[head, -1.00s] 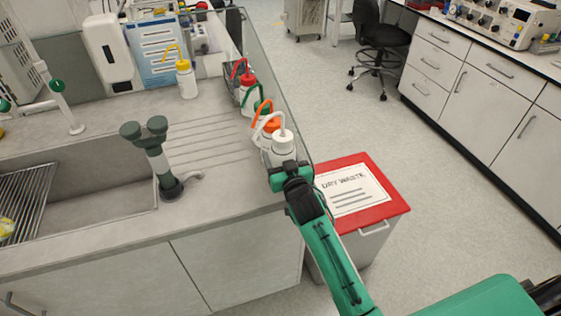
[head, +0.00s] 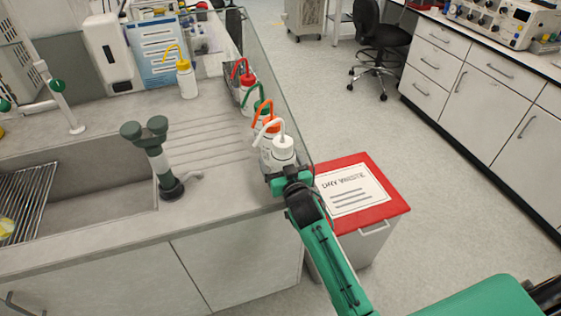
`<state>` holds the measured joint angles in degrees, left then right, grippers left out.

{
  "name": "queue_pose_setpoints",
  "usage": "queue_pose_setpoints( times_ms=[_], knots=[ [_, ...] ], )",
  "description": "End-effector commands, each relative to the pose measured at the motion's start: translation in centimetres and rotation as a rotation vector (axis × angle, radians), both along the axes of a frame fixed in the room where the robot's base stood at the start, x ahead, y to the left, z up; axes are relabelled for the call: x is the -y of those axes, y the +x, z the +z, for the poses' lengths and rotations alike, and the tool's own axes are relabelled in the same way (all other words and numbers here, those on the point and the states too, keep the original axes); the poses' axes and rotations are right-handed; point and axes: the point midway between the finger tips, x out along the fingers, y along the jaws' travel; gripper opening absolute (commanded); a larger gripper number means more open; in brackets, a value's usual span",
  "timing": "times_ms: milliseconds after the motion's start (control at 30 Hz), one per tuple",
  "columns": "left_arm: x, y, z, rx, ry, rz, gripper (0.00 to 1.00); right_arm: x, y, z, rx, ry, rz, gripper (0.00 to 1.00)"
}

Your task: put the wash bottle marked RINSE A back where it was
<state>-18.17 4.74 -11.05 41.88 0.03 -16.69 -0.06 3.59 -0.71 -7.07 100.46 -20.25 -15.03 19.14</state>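A wash bottle with a white cap and white bent spout (head: 282,148) is at the front end of the row near the counter's right edge. My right gripper (head: 283,180) is at its lower front side and appears shut on it, though its fingertips are mostly hidden. The bottle is about upright. I cannot tell whether its base touches the counter, and no marking on it is readable. Behind it are wash bottles with an orange cap (head: 268,138), a green spout (head: 264,108) and a red cap (head: 247,82). My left gripper is out of view.
A clear upright panel (head: 290,115) runs along the counter's right edge. A yellow-capped bottle (head: 187,82) stands farther back. A green-grey tap fitting (head: 160,160) rises by the sink. A red-lidded dry waste bin (head: 385,195) stands right of the counter. The ribbed drainboard (head: 205,135) is clear.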

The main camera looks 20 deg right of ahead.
Motion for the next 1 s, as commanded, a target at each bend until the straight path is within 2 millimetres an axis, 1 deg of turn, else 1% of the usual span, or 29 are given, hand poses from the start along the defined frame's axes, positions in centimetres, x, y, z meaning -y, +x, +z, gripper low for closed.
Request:
queue_pose_setpoints(
  times_ms=[167, 400, 600, 700, 800, 1000],
  knots=[
    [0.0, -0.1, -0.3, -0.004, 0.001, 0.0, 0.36, 0.1, -2.0, -0.2, -0.001, 0.0, 0.0, 0.86],
    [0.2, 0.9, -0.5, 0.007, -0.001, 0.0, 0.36, 0.2, -6.6, -0.2, -0.002, 0.0, 0.0, 0.86],
    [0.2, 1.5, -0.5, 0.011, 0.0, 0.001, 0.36, 0.3, -9.8, -0.2, -0.002, 0.001, 0.0, 0.86],
    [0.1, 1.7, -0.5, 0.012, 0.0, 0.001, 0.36, 0.4, -10.9, -0.1, -0.001, 0.0, 0.0, 0.86],
    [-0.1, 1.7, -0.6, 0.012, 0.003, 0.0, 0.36, 0.4, -11.6, 0.0, 0.0, 0.0, 0.0, 0.86],
    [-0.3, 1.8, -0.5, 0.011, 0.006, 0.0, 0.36, 0.4, -12.0, 0.0, 0.0, 0.0, 0.0, 0.86]
  ],
)
